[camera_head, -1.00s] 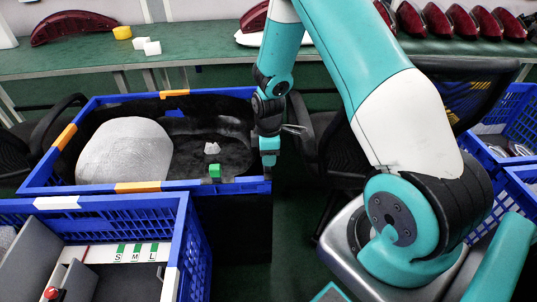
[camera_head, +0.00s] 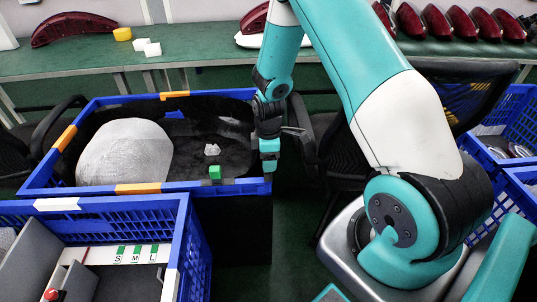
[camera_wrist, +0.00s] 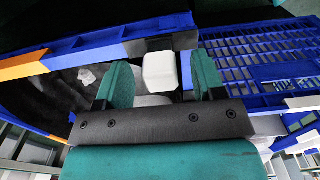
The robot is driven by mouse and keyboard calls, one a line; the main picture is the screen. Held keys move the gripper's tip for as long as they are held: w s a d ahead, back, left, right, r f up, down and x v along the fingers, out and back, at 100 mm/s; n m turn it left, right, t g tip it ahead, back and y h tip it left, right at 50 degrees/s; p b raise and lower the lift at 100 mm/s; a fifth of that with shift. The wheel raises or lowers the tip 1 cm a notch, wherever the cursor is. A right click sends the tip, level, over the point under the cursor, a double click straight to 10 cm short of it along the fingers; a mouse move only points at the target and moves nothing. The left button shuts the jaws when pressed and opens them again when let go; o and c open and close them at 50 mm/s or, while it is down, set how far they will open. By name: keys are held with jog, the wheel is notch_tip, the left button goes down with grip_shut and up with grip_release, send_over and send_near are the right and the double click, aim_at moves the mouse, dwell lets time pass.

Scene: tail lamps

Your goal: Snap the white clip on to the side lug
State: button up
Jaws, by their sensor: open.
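My gripper (camera_wrist: 162,62) shows in the wrist view with its two teal fingers apart. A small white block-like piece (camera_wrist: 160,73), which may be the white clip, shows between the fingers with a gap on each side; I cannot tell its depth. In the head view my gripper (camera_head: 269,156) hangs at the right end of the black-lined blue crate (camera_head: 95,188), and no white piece shows at it. Another white clip (camera_head: 57,203) sits on the rim of the nearer crate. I cannot make out the side lug for certain.
A crumpled white piece (camera_head: 212,150) and a white dome (camera_head: 125,152) lie in the black-lined crate. A green block (camera_head: 215,172) is at its near wall. Orange clips (camera_head: 138,188) sit on its rim. A chair stands right of my gripper.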

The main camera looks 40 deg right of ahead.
notch_tip(320, 180, up, 17)
jog(key=p, duration=0.2)
jog(key=shift+r, duration=0.2)
